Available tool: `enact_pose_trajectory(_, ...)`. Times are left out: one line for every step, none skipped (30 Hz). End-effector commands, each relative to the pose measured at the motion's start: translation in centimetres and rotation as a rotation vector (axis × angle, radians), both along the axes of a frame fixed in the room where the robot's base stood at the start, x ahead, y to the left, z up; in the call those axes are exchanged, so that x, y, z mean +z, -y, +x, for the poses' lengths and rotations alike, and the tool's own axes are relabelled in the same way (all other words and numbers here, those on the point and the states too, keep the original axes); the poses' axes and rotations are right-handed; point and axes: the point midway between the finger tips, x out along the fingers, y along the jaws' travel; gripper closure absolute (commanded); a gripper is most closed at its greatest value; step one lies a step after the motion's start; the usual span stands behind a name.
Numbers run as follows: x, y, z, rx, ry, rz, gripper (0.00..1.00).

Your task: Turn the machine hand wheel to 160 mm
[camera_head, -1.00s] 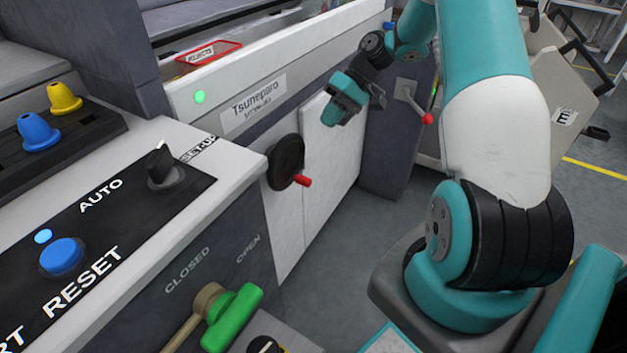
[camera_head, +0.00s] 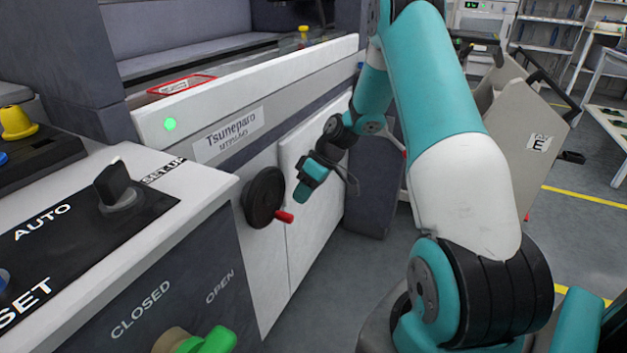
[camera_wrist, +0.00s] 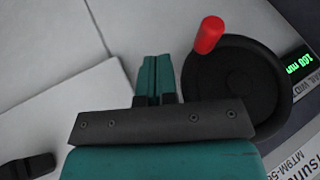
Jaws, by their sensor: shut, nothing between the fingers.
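The hand wheel (camera_head: 262,198) is a black disc on the front of the machine. Its red handle (camera_head: 285,217) sticks out at the lower right of the disc in the head view. My gripper (camera_head: 301,199) is just right of the wheel. In the wrist view, my teal fingers (camera_wrist: 156,62) are shut together and empty. There the wheel (camera_wrist: 238,90) lies to their right, with the red handle (camera_wrist: 208,35) at its upper left, apart from the fingers. A green display (camera_wrist: 300,63) beside the wheel reads about 100 mm, its last digit unclear.
A panel with a black AUTO/SETUP switch (camera_head: 117,186) stands at the left front, with a green-handled lever (camera_head: 208,341) below. A white door panel (camera_head: 312,205) is right of the wheel. A grey trolley (camera_head: 520,125) stands at the right, with open floor before it.

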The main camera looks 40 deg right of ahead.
Motion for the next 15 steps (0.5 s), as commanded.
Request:
enact_pose_trajectory(-0.1,-1.0,-0.4,0.003,-0.001,0.002,1.00)
enact_pose_trajectory(-0.1,-1.4,-0.5,0.003,0.000,0.001,1.00)
enact_pose_trajectory(-0.2,-1.9,-0.7,0.002,0.000,0.001,1.00)
enact_pose_trajectory(-0.2,-2.2,-0.8,0.003,0.000,0.001,1.00)
enact_pose_trajectory(-0.3,-2.5,-1.0,0.003,0.000,0.001,1.00)
enact_pose_trajectory(-0.3,-2.8,-1.1,0.002,0.001,0.000,1.00)
enact_pose_trajectory(-0.3,-3.0,-1.1,0.000,0.001,0.000,1.00)
enact_pose_trajectory(-0.3,-3.2,-1.2,0.001,0.000,0.001,1.00)
enact_pose_trajectory(-0.4,-3.3,-1.3,0.001,0.000,0.001,1.00)
enact_pose_trajectory(-0.4,-3.4,-1.3,0.001,0.000,0.001,1.00)
enact_pose_trajectory(-0.4,-3.5,-1.3,0.000,0.000,0.001,1.00)
enact_pose_trajectory(-0.4,-3.5,-1.3,0.000,0.000,0.000,1.00)
enact_pose_trajectory(-0.4,-3.6,-1.4,0.000,0.000,0.000,1.00)
enact_pose_trajectory(-0.4,-3.6,-1.3,0.000,0.000,0.000,1.00)
enact_pose_trajectory(-0.4,-3.5,-1.3,0.000,0.001,0.000,1.00)
